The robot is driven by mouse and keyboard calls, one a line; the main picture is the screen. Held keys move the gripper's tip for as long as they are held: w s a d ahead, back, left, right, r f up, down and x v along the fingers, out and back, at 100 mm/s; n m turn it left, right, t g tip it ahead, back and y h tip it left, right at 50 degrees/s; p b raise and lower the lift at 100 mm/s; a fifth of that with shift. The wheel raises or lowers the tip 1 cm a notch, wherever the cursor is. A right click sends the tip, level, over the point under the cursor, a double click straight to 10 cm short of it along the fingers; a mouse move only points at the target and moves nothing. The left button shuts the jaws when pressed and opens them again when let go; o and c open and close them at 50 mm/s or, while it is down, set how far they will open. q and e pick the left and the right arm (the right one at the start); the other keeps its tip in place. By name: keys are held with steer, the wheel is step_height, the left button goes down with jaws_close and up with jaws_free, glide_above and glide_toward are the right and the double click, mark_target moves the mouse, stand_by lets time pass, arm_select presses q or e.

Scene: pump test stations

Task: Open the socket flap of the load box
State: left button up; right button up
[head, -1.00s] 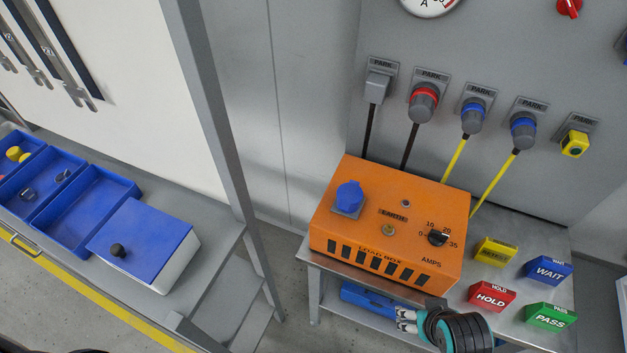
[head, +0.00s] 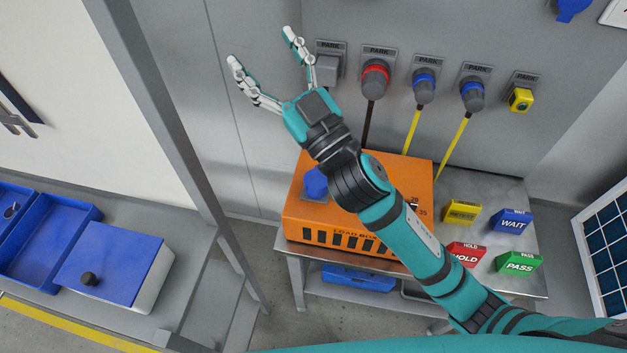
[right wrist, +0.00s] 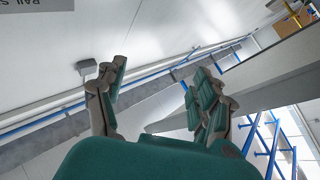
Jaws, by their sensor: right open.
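The orange load box (head: 300,222) stands on the grey metal table. Its blue socket flap (head: 316,183) is at the box's left top and looks shut; my right arm passes just right of it and covers much of the box top. My right gripper (head: 262,48) is open and empty, raised above and beyond the box, its fingers pointing up and left in front of the grey wall. In the right wrist view its two fingers (right wrist: 158,95) are spread with nothing between them. My left gripper is not in view.
Parked plugs, including a red one (head: 375,78) and a blue one (head: 424,85), hang behind the box. Tags such as WAIT (head: 512,222) and PASS (head: 518,262) stand right of it. A grey post (head: 165,110) rises at left, beside a blue-lidded box (head: 110,255).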

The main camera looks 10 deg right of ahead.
steer(key=s+a+r+n+g+y, duration=0.5)
steer(key=s+a+n+g+y, duration=0.5)
steer(key=n+g, duration=0.65)
steer(key=s+a+f+n+g+h, duration=0.3)
steer(key=a+n+g, duration=0.1)
steer(key=n+g, duration=0.25)
steer(key=m+t+h, duration=0.1)
steer(key=t+h, duration=0.3)
steer(key=h, duration=1.6)
glide_above(315, 188)
step_height(315, 188, down, 14)
step_height(315, 188, down, 16)
steer(key=p, duration=0.6)
steer(key=shift+a+f, duration=0.1)
steer(key=shift+f, duration=0.55)
